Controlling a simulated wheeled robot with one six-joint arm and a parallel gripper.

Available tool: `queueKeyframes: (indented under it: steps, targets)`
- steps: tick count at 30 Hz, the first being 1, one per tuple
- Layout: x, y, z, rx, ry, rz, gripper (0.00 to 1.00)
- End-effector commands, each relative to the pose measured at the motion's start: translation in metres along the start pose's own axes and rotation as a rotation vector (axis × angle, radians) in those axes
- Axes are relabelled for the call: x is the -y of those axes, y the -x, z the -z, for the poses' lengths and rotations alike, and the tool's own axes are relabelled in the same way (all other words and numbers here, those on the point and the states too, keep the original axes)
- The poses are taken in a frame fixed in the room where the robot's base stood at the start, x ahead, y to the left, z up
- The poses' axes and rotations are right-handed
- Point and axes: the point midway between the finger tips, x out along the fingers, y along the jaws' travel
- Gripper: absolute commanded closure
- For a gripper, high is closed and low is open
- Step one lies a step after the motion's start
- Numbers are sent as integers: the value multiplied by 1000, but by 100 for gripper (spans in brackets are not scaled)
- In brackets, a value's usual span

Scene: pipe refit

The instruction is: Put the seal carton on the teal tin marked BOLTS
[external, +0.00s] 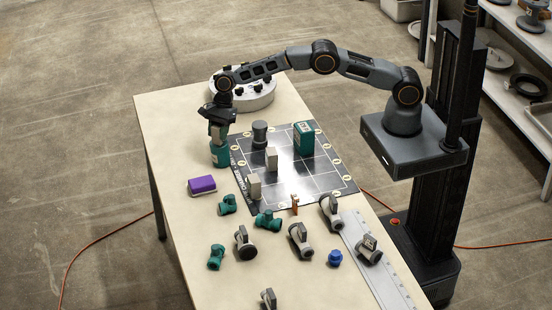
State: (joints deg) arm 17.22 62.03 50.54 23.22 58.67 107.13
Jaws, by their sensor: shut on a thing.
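My gripper (218,122) is shut on a small grey-beige carton, taken to be the seal carton (218,134), near the table's far left edge. The carton is upright, directly over a teal tin (220,156) with a pale label. Its underside is at the tin's top; I cannot tell whether they touch. The tin's lettering is too small to read. A second teal container (303,139), box-shaped with a white label, stands on the black mat to the right.
The black gridded mat (320,182) holds a grey cylinder (260,134) and two beige blocks (271,158) (254,186). A purple-topped box (202,186) lies in front of the tin. A round white fixture (243,92) stands behind. Several pipe fittings (268,221) fill the table's front.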

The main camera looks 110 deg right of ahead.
Motion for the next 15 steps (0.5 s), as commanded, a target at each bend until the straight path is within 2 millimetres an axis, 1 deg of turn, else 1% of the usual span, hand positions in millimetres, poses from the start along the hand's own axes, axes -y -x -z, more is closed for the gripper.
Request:
queueKeyframes:
  steps: [2,3,10,15]
  targets:
    - [0,-3,1,0,0,0,91]
    - [0,-2,1,0,0,0,60]
    - [0,-2,1,0,0,0,38]
    - [0,-2,1,0,0,0,38]
